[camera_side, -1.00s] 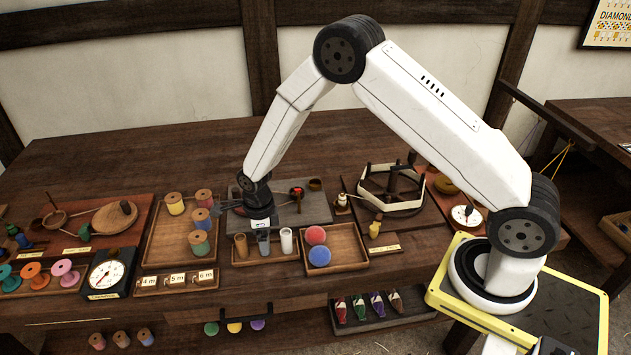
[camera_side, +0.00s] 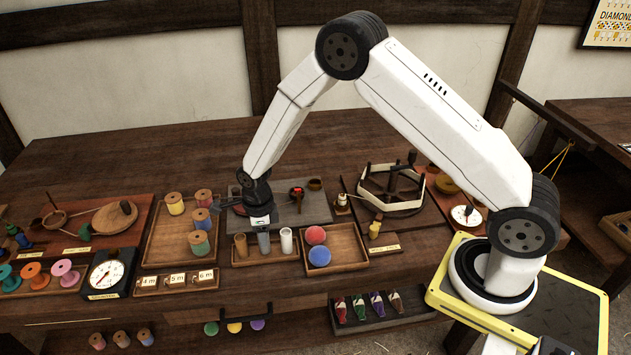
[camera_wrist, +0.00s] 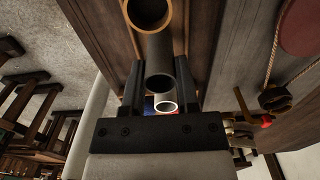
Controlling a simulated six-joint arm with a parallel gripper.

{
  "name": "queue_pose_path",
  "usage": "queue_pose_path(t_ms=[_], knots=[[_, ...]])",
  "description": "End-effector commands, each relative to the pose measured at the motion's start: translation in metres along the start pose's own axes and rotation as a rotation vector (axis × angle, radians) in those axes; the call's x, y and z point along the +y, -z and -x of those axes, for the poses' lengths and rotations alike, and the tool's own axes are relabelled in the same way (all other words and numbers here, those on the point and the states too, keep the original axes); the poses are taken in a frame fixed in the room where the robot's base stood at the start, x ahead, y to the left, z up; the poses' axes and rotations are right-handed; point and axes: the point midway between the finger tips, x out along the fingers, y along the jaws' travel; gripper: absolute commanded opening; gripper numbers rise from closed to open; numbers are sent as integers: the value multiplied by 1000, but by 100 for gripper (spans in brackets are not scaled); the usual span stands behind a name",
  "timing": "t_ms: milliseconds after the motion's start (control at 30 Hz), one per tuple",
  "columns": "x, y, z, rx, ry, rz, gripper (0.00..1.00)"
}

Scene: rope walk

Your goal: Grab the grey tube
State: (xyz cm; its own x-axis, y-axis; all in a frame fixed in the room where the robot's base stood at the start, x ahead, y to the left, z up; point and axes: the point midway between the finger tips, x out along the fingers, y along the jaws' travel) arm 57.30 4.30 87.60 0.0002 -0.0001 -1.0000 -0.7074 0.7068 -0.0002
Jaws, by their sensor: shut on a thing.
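The grey tube (camera_side: 264,243) stands upright in the middle of a small wooden tray (camera_side: 252,263), between a brown tube (camera_side: 241,246) and a white tube (camera_side: 286,241). My gripper (camera_side: 262,228) is above it, pointing down, with its jaws around its upper part. In the wrist view, my gripper (camera_wrist: 158,80) has one dark finger on each side of the grey tube (camera_wrist: 158,58) and is shut on it. The brown tube (camera_wrist: 148,12) and the white tube (camera_wrist: 166,105) show on either side along the row. I cannot tell whether the grey tube's base is clear of the tray.
A tray of thread spools (camera_side: 199,243) is to the left. A grey board (camera_side: 302,212) lies behind. The table's front edge is close.

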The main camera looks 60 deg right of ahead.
Motion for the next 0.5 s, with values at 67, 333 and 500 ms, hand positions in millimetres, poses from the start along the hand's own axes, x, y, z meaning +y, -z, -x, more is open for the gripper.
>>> queue_pose_path(t_ms=[67, 333, 500], knots=[[0, 0, 7, -1, 1, 0, 6], [0, 0, 26, -1, 1, 0, 6], [0, 0, 38, -1, 1, 0, 6]])
